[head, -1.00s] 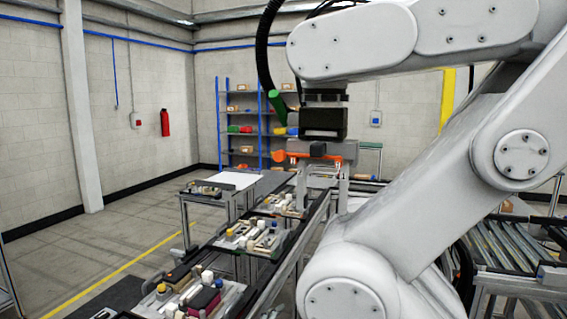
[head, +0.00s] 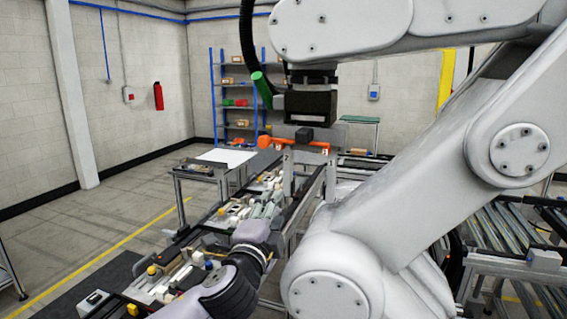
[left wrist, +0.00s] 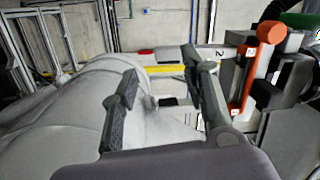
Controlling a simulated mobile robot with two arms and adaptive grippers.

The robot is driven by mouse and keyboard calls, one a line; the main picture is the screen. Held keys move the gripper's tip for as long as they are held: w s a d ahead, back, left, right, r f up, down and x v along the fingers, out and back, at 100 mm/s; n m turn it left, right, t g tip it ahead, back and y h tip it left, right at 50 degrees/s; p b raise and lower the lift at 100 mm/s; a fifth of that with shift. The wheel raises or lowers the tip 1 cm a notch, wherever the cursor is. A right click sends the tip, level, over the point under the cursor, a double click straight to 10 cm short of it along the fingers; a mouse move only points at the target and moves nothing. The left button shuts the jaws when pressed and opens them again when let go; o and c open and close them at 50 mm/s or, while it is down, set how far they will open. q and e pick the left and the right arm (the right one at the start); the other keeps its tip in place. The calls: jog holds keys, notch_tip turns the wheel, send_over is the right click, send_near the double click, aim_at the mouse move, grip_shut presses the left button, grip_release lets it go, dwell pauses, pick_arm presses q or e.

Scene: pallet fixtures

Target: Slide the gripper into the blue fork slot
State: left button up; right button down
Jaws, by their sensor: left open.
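My left gripper (head: 246,240) is at the lower middle of the head view, above the row of pallets. In the left wrist view its two dark fingers (left wrist: 163,68) are apart with nothing held between them. An orange bar (head: 300,143) on a grey holder stands beyond the gripper. In the left wrist view the orange bar (left wrist: 251,78) with white number tags is to the right of the fingers, apart from them. I cannot make out a blue fork slot in either view. My right gripper is not in view.
A large white arm (head: 420,190) fills the right of the head view and stands close beside the gripper. Pallets with small parts (head: 258,205) line the conveyor. A blue-framed shelf (head: 238,110) is at the back.

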aim_at(301, 140)
pick_arm(q)
jog(key=s+d+r+m+t+h+p, duration=0.25)
jog(key=s+r, duration=0.55)
jog(key=r, duration=0.5)
jog(key=shift+m+g, duration=0.25)
jog(key=shift+m, duration=0.2)
jog(key=shift+f+x, duration=0.15)
jog(key=shift+x, duration=2.15)
jog(key=shift+f+x, duration=0.15)
jog(key=shift+x, duration=2.1)
jog(key=shift+d, duration=0.1)
jog(key=shift+c, duration=0.3)
grip_shut()
jog(key=shift+r, duration=0.1)
